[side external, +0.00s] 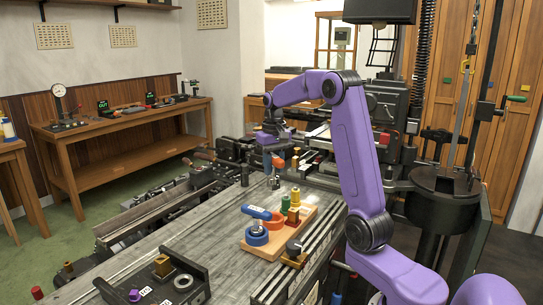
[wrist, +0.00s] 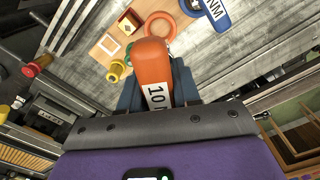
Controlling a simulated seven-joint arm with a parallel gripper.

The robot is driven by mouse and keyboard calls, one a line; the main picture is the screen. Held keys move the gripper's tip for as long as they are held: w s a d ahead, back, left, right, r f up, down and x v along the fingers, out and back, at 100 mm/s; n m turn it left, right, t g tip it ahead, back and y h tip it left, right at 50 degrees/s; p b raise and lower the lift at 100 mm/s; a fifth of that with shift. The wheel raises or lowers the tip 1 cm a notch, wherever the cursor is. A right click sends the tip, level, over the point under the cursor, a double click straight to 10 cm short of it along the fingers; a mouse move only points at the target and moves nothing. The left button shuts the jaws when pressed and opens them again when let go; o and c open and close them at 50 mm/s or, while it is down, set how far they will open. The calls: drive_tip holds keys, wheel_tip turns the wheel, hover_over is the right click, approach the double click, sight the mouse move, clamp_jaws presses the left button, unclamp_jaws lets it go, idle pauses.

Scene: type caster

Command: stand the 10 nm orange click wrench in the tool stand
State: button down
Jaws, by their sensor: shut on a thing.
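My gripper (side external: 273,150) is shut on the orange click wrench (wrist: 153,68), whose handle label reads "10 N" before my gripper covers the rest. In the side view the orange wrench (side external: 278,162) is small, with a metal end pointing down, above the bench and behind the tool stand. The tool stand is a wooden board (side external: 304,222) with a blue ring (side external: 257,236) and an orange ring (side external: 275,221). The orange ring (wrist: 160,25) looks empty in the wrist view, just beyond the wrench. A blue wrench (side external: 257,212) is at the blue ring.
Yellow, red and green pieces (side external: 294,204) stand on the board's far part. A dark clamp-like fixture (side external: 152,283) with small parts is at the near bench edge. The grey bench top (side external: 205,228) left of the stand is clear.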

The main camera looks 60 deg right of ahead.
sight(274, 156)
wheel_tip(274, 156, down, 7)
drive_tip(key=shift+r, duration=0.2)
drive_tip(key=shift+f, duration=0.1)
drive_tip(key=shift+f, duration=3.15)
drive_tip(key=shift+f, duration=0.3)
drive_tip(key=c, duration=0.7)
unclamp_jaws()
wheel_tip(274, 156, up, 17)
drive_tip(key=shift+a+r, duration=0.1)
drive_tip(key=shift+r, duration=0.1)
